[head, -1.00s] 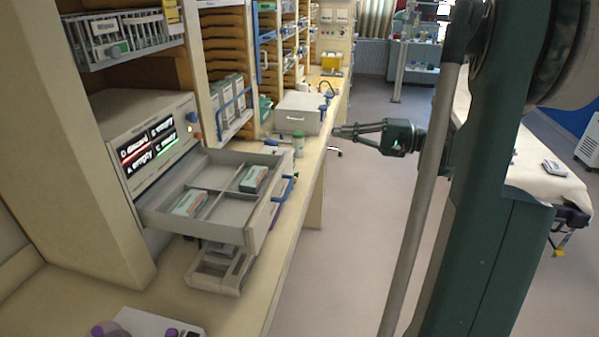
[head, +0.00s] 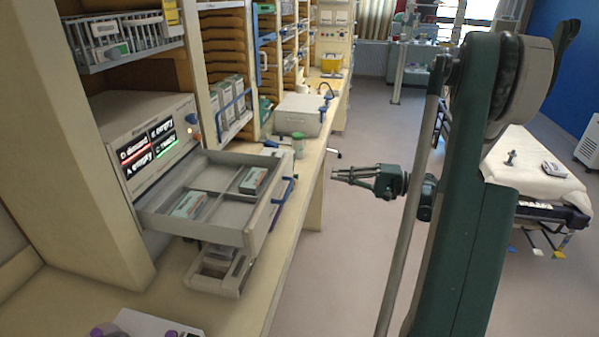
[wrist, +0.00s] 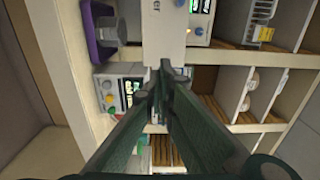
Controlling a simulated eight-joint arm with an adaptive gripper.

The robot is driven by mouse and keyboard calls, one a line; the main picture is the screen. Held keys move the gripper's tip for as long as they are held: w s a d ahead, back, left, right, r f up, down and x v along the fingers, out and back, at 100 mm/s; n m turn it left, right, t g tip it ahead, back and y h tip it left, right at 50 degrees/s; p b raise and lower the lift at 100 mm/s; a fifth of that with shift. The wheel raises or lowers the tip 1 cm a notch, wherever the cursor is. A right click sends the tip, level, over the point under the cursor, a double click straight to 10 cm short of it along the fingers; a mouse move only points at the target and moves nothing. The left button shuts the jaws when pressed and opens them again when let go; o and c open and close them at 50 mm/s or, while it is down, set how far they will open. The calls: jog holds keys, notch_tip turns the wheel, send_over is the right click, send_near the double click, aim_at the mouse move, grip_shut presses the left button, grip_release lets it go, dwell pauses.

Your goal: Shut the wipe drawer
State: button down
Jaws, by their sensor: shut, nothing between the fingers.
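The wipe drawer (head: 268,214) is pulled out from a light cabinet unit (head: 137,118) on the counter in the head view. A divider splits its inside, and two boxes, a near one (head: 189,204) and a far one (head: 254,180), lie in it. A blue handle (head: 287,189) is on its front. My gripper (head: 334,174) is shut and empty, in the air right of the drawer front and apart from it. In the wrist view its fingers (wrist: 165,76) come together at the tips. I cannot clearly make out the drawer there.
A green-capped jar (head: 298,145) and a pale box (head: 299,113) stand farther along the counter (head: 315,190). A bed (head: 530,165) is at right. The floor (head: 340,250) between is clear.

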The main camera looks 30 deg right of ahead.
aim_at(246, 170)
jog(key=shift+w+a, duration=0.1)
jog(key=b+x, duration=0.1)
jog(key=x, duration=1.2)
jog(key=shift+w+a+b, duration=0.25)
jog(key=shift+b, duration=0.05)
jog(key=shift+a, duration=0.1)
dwell(0.4)
jog(key=b+x, duration=0.2)
jog(key=x, duration=3.1)
jog(key=shift+w+a+f, duration=0.2)
jog(key=shift+w, duration=0.05)
jog(key=shift+w+a+r, duration=0.1)
jog(key=shift+w+a, duration=0.3)
jog(key=shift+w, duration=0.05)
jog(key=p+v, duration=0.1)
jog(key=v, duration=1.3)
jog(key=shift+s+d, duration=0.1)
